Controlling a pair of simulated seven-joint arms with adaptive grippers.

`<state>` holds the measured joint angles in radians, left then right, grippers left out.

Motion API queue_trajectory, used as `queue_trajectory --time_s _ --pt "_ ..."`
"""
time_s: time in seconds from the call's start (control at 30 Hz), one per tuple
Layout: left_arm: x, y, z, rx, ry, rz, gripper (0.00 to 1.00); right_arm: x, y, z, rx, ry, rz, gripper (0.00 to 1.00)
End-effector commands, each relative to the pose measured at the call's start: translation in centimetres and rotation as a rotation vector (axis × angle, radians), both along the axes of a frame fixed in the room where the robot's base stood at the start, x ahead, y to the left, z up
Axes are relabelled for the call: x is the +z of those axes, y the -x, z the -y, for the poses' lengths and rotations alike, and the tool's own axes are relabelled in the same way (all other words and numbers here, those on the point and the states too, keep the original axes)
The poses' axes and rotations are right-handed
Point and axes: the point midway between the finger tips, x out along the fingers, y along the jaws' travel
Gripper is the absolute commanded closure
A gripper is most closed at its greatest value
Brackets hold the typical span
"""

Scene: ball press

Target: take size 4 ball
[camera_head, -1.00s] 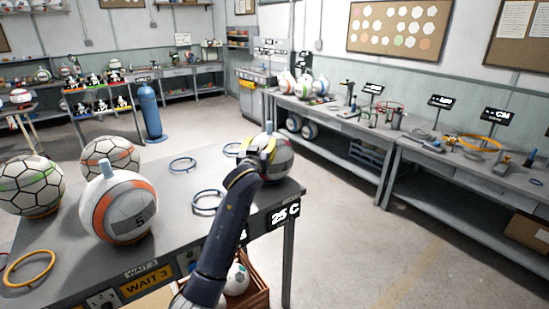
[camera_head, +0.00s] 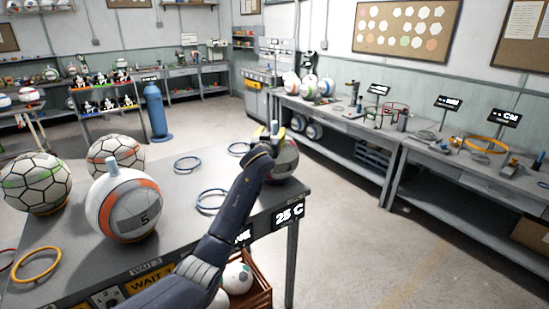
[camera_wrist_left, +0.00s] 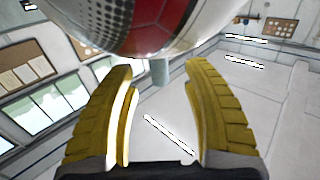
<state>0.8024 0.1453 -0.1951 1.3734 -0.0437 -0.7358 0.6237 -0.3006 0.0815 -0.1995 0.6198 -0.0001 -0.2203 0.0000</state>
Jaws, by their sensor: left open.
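A grey ball with a pale lower part (camera_head: 284,160) sits at the right end of the near table, partly hidden by my left arm. A short blue-grey stub (camera_head: 274,129) stands up from its top. My left gripper (camera_head: 266,140) is open at the top of this ball, close to the stub. In the left wrist view, the ball (camera_wrist_left: 165,25) shows red, white and dotted grey. The stub (camera_wrist_left: 160,72) lies between the two spread yellow fingertips, with gaps on both sides. No number shows on this ball. My right gripper is not in view.
A white-orange ball marked 5 (camera_head: 124,205) stands on the near table (camera_head: 185,220), with two hex-patterned balls (camera_head: 36,183) behind. Blue rings (camera_head: 211,201) and a yellow ring (camera_head: 36,265) lie flat. A wooden crate (camera_head: 258,293) holds balls below. The floor at right is clear.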

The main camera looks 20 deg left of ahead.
Motion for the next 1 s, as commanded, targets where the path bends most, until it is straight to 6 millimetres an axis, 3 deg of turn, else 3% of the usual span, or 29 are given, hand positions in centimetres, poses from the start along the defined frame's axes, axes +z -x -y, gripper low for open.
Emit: queue_trajectory --time_s 0.4,0.87,1.0 --pt "0.0 -3.9 -0.2 0.001 -0.001 -0.001 0.51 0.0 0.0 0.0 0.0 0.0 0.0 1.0" --pt "0.0 -4.4 -0.3 0.001 -0.001 0.0 0.51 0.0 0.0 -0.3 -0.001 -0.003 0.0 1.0" --pt "0.0 -4.4 -0.3 0.001 -0.001 0.0 0.67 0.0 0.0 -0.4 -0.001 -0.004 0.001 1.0"
